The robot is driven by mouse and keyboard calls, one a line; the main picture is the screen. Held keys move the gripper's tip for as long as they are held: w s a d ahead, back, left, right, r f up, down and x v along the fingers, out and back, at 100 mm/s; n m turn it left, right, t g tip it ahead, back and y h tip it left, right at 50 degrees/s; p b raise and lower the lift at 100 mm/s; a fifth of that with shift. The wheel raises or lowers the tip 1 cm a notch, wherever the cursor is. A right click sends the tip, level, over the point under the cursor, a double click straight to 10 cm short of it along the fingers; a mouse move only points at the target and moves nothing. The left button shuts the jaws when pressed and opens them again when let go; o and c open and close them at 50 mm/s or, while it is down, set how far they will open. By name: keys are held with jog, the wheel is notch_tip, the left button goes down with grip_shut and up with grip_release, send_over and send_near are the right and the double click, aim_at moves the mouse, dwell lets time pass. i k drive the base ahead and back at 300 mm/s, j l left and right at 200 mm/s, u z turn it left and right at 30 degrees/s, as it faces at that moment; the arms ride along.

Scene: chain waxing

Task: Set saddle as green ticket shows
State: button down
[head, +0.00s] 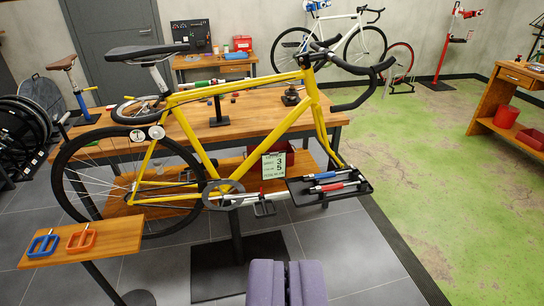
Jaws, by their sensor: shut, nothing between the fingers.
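A yellow bicycle (222,160) stands across the middle of the view, held by a repair stand. Its black saddle (147,51) sits on a seatpost at upper left and looks roughly level. A white ticket with green edging (273,166) hangs below the frame, right of the cranks. It shows a large 3 above a large 5; its smaller print is too small to read. My gripper (286,285) has purple fingers, shut and empty, at the bottom edge, well in front of the bicycle and below the saddle.
A black tray (328,195) with red- and blue-handled tools is at the right of the ticket. A wooden shelf (98,242) with blue and orange pedals stands at lower left. A workbench (260,113) is behind the bicycle.

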aim_at(120, 54)
jog(key=i+j+u, duration=0.25)
jog(key=i+j, duration=0.15)
jog(key=i, duration=1.2)
jog(key=i+u, duration=0.25)
jog(key=i, duration=1.3)
